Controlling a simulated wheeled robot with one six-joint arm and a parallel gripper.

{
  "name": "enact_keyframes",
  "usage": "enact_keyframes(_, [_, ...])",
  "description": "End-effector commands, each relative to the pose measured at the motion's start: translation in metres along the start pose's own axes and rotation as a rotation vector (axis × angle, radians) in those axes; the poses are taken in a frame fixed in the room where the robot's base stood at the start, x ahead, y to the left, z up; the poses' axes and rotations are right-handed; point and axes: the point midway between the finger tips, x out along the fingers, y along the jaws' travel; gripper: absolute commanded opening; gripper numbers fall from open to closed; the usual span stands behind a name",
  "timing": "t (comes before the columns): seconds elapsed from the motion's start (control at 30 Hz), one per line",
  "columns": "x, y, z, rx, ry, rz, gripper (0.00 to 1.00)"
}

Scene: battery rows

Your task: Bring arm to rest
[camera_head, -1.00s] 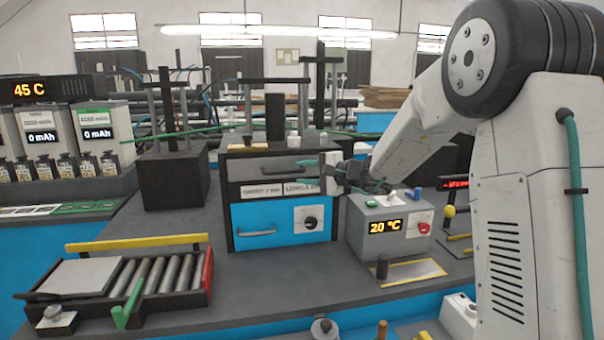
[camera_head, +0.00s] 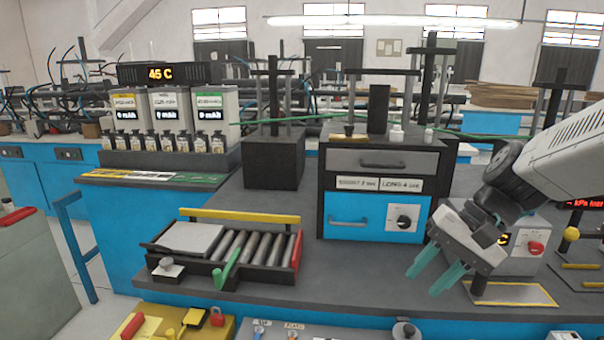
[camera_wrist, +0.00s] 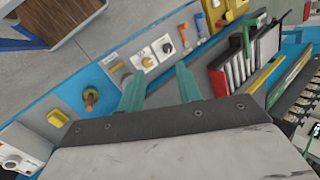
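My gripper (camera_head: 437,272) hangs at the right of the head view, over the front of the bench and in front of the grey box with the red knob (camera_head: 535,248). Its two green fingers point down and to the left. They stand apart with nothing between them. In the wrist view my gripper (camera_wrist: 188,80) also shows its green fingers spread and empty, above the blue front strip with knobs and switches. My arm comes in from the right edge of the head view and partly hides the grey box and its display.
A roller tray (camera_head: 160,258) with a green lever lies left of my gripper. Behind stands a cabinet with a blue drawer (camera_head: 350,220). Cells stand before the 45 C display (camera_head: 160,74). A yellow panel (camera_head: 205,326) is at the front. The bench between tray and gripper is mostly clear.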

Motion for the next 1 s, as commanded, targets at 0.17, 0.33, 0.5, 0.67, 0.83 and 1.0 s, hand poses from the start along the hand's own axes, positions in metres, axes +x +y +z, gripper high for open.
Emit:
enact_keyframes(0.17, [-0.015, 0.050, 0.073, -0.142, 0.023, 0.297, 0.34])
enact_keyframes(0.33, [-0.031, 0.086, 0.114, -0.260, 0.094, 0.498, 0.34])
enact_keyframes(0.5, [-0.040, 0.091, 0.133, -0.337, 0.167, 0.543, 0.34])
enact_keyframes(0.67, [-0.045, 0.086, 0.138, -0.364, 0.202, 0.534, 0.34])
enact_keyframes(0.83, [-0.045, 0.086, 0.138, -0.364, 0.202, 0.534, 0.34])
enact_keyframes(1.0, [-0.045, 0.086, 0.138, -0.364, 0.202, 0.534, 0.34])
